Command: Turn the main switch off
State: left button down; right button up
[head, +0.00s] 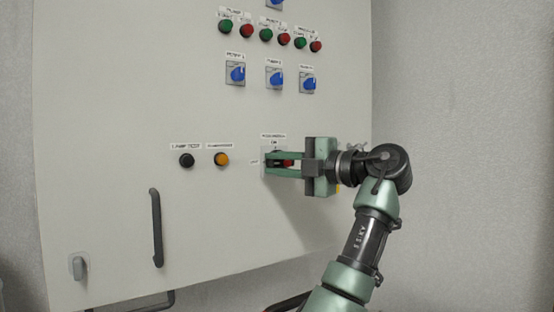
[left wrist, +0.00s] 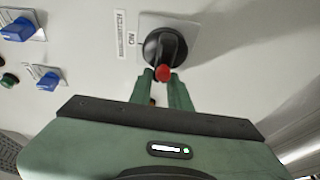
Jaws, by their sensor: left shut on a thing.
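The main switch (head: 288,162) is on the cabinet front, under a label and an ON mark. In the left wrist view it is a round black knob (left wrist: 163,46) with a red-tipped handle, and ON is printed beside it. My left gripper (head: 268,163) reaches it from the right in the head view and hides much of the knob. Its two green fingers (left wrist: 166,78) lie on either side of the red-tipped handle and are shut on it. I cannot tell the handle's exact angle. My right gripper is not in view.
A black button (head: 186,160) and an orange button (head: 222,159) sit left of the switch. Blue rotary switches (head: 275,77) and green and red buttons are above. A black door handle (head: 156,228) sticks out at lower left. The panel below the switch is clear.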

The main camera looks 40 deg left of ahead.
pick_arm(q)
jog(key=shift+r, duration=0.15)
dwell(0.3)
jog(key=c, duration=1.3)
grip_release()
jog(key=shift+w, duration=0.1)
jog(key=shift+w+f, duration=0.2)
jog(key=shift+w, duration=0.05)
jog(key=shift+s, duration=0.1)
jog(key=shift+s, duration=0.1)
jog(key=d+b, duration=0.1)
jog(key=d, duration=0.6)
jog(key=shift+d+b, duration=0.4)
